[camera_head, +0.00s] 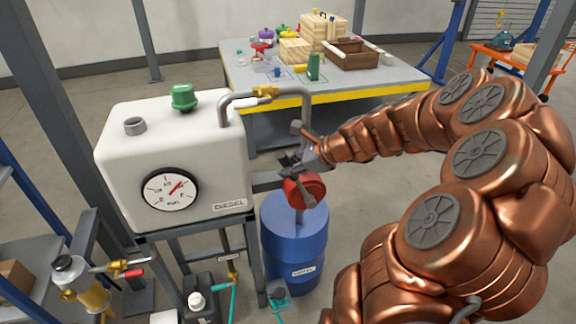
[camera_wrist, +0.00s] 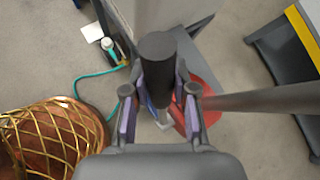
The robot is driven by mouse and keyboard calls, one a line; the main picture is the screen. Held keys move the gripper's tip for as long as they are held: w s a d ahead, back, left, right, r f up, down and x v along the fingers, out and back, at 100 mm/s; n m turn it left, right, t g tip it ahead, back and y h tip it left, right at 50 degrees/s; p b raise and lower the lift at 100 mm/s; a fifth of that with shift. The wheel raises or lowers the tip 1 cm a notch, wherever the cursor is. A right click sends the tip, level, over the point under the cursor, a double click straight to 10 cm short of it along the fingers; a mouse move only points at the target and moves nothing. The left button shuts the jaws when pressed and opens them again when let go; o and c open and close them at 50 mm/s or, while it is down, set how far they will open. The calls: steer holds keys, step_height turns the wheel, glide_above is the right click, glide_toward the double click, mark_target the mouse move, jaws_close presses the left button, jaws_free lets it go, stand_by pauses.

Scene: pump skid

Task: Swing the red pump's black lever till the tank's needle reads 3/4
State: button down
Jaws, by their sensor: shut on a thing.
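The red pump (camera_head: 304,190) sits on top of the blue drum, and its red body shows in the wrist view (camera_wrist: 203,100). Its black lever (camera_wrist: 158,55) stands between my gripper's fingers (camera_wrist: 158,92). In the head view my gripper (camera_head: 300,163) is at the pump's top and hides most of the lever. It is shut on the lever's grip. The white diesel tank (camera_head: 120,165) stands to the left, with a round gauge (camera_head: 170,190) on its front. The gauge's red needle points up and to the right, past the top; its exact mark is too small to read.
A pipe (camera_head: 306,105) with a yellow valve runs from the tank toward the pump. The blue drum (camera_head: 295,235) stands under the pump. A workbench (camera_head: 345,88) with boxes stands behind. A black jerrycan (camera_head: 203,303) and green hose lie below the tank.

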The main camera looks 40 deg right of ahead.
steer(key=c, duration=0.9)
jaws_free()
steer(key=shift+s, duration=0.1)
steer(key=v, duration=1.2)
